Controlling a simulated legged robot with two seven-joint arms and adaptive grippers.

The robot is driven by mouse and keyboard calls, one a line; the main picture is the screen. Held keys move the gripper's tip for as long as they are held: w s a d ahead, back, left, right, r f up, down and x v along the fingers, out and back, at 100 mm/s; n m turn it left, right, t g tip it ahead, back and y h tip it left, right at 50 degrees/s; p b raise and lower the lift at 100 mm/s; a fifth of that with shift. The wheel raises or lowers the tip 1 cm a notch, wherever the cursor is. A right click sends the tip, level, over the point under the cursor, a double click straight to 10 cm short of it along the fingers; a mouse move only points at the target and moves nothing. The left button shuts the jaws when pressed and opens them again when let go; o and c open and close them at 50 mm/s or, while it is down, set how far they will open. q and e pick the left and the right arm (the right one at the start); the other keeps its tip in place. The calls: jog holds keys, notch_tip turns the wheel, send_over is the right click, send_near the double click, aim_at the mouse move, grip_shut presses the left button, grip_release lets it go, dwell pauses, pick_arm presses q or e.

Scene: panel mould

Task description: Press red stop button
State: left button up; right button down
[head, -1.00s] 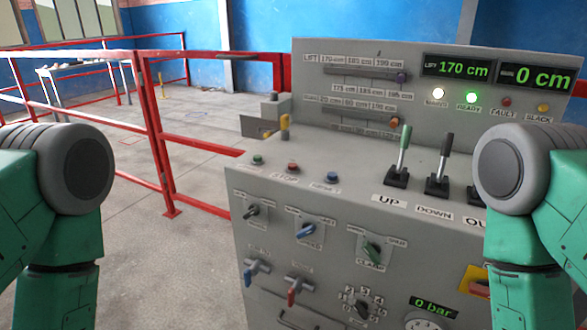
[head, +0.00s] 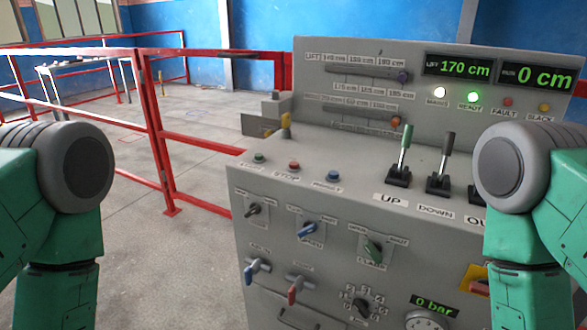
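The red stop button (head: 294,165) is a small red cap on the ledge of the grey control panel (head: 340,215), above a label reading STOP. A green button (head: 259,157) is to its left and a blue button (head: 333,176) to its right. Nothing covers the red button. My two green arms stand at the left and right edges of the head view. Neither gripper shows in the view.
Levers marked UP (head: 400,160) and DOWN (head: 441,165) stand right of the buttons. Knobs and switches cover the front face. Displays (head: 458,68) read 170 cm and 0 cm. Red railings (head: 155,130) stand left of the panel; the floor there is mostly open.

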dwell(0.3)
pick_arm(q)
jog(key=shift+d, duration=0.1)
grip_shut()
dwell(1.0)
